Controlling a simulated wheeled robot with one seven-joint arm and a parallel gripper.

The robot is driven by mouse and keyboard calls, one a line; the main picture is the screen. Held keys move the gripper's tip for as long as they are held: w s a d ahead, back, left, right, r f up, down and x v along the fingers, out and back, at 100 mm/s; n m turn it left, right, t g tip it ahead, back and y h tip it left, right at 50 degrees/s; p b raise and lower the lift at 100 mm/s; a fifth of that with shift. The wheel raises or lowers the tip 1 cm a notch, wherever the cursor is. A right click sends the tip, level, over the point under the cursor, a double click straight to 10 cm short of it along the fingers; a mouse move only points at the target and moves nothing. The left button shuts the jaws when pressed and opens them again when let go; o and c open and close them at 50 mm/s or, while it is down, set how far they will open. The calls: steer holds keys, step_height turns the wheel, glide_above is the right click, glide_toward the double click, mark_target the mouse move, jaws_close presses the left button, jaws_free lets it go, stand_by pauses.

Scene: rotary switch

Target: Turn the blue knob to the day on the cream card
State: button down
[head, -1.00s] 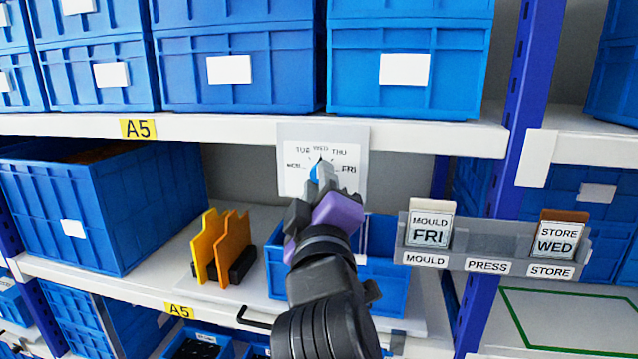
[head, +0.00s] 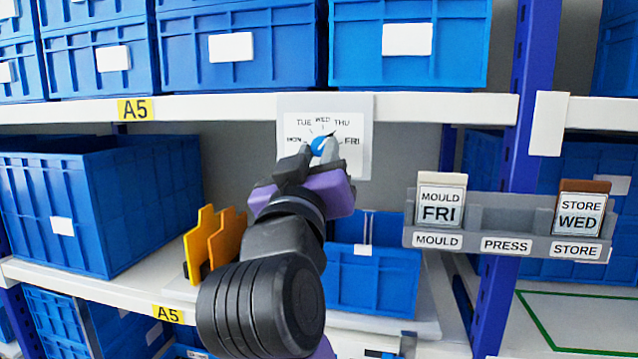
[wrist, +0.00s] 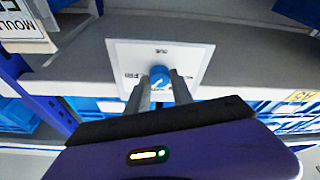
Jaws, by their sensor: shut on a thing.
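The blue knob (head: 318,147) sits on a white dial plate (head: 352,105) fixed at the shelf edge. The dial reads MON, TUE, WED, THU and FRI from left to right. The knob's dark pointer tip seems to lean up and right, toward THU. My gripper (head: 319,148) is shut on the knob; its two fingers sit either side of it. The wrist view also shows the knob (wrist: 159,76) between the fingertips. A card with a cream backing (head: 441,205) reads MOULD FRI. A card with a brown backing (head: 580,211) reads STORE WED.
The cards stand in a grey rack (head: 480,236) labelled MOULD, PRESS and STORE; its PRESS slot is empty. Blue bins (head: 90,200) fill the shelves. Orange dividers (head: 215,240) and a small blue bin (head: 372,275) lie below the dial.

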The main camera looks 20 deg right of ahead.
steer(key=m+b, duration=0.2)
steer(key=m+g+h+b, duration=0.1)
steer(key=m, duration=0.1)
steer(key=m+h+b, duration=0.1)
steer(key=m+b, duration=0.1)
steer(key=shift+w+a+f+g+b, duration=0.1)
steer(key=shift+a+f+g+b, duration=0.1)
steer(key=shift+f+g+b, duration=0.15)
steer(key=m+g+b, duration=0.1)
steer(key=m, duration=0.1)
steer(key=m+h+b, duration=0.1)
steer(key=m+b, duration=0.1)
steer(key=shift+r+m+g, duration=0.3)
steer(key=shift+r+g, duration=0.05)
steer(key=shift+r+m, duration=0.1)
steer(key=shift+m, duration=0.2)
steer(key=c, duration=1.1)
jaws_free()
steer(key=v, duration=0.7)
steer(key=shift+a+b, duration=0.35)
steer(key=shift+b, duration=0.05)
